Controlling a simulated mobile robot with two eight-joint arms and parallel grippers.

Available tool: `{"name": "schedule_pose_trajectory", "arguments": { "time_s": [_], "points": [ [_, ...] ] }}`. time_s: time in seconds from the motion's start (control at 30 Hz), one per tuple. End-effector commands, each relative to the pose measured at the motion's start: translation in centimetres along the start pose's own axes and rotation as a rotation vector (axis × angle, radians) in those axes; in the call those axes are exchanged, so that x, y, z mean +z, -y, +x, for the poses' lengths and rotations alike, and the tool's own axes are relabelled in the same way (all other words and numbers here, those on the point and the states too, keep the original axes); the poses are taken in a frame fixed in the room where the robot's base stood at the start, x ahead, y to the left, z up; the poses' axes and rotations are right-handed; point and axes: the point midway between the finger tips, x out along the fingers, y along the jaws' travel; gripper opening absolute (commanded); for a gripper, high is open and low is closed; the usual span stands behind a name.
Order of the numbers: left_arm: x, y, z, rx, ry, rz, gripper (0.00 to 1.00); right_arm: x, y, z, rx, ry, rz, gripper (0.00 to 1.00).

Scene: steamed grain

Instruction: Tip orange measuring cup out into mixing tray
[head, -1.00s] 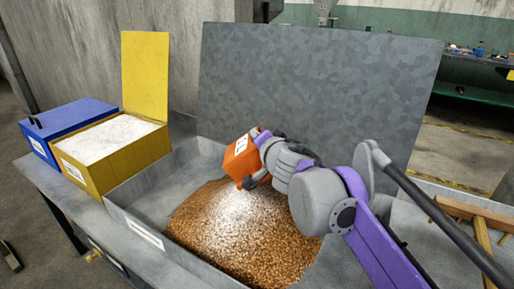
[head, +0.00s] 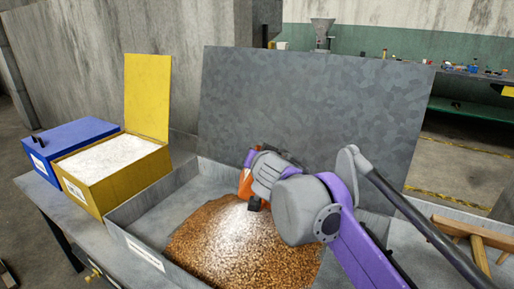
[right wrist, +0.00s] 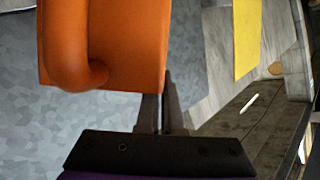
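The orange measuring cup (head: 245,185) is over the mixing tray (head: 124,220), mostly hidden behind my right gripper (head: 254,196) in the head view. In the right wrist view, the cup (right wrist: 125,45) fills the upper left, with its curved handle (right wrist: 88,75) showing. My right gripper's fingers (right wrist: 160,105) are close together at the cup's edge and hold it. The cup is tilted; its inside is hidden. In the tray lies a broad heap of brown grain (head: 210,240) with white powder (head: 238,222) on top. My left gripper is not in view.
An open yellow bin (head: 90,190) of white powder stands left of the tray, beside a closed blue bin (head: 75,137). A tall grey panel (head: 310,110) rises behind the tray. Wooden pieces (head: 475,232) lie at the right.

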Motion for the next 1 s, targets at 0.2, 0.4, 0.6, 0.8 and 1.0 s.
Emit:
{"name": "schedule_pose_trajectory", "arguments": {
  "time_s": [0.2,0.4,0.6,0.8,1.0],
  "points": [
    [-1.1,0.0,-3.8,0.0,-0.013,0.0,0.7,-0.7,0.5,-0.3,0.071,-0.001,-0.177,0.0],
    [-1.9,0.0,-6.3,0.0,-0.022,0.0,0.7,-0.8,0.5,-0.4,0.141,-0.001,-0.345,0.0],
    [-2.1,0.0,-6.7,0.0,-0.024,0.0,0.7,-0.6,0.3,-0.2,0.17,0.001,-0.414,0.0],
    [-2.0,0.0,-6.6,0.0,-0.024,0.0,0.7,-0.5,0.2,-0.2,0.17,0.001,-0.412,0.0],
    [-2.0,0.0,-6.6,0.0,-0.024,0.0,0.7,-0.5,0.2,-0.2,0.169,0.001,-0.41,0.0]
  ]
}}
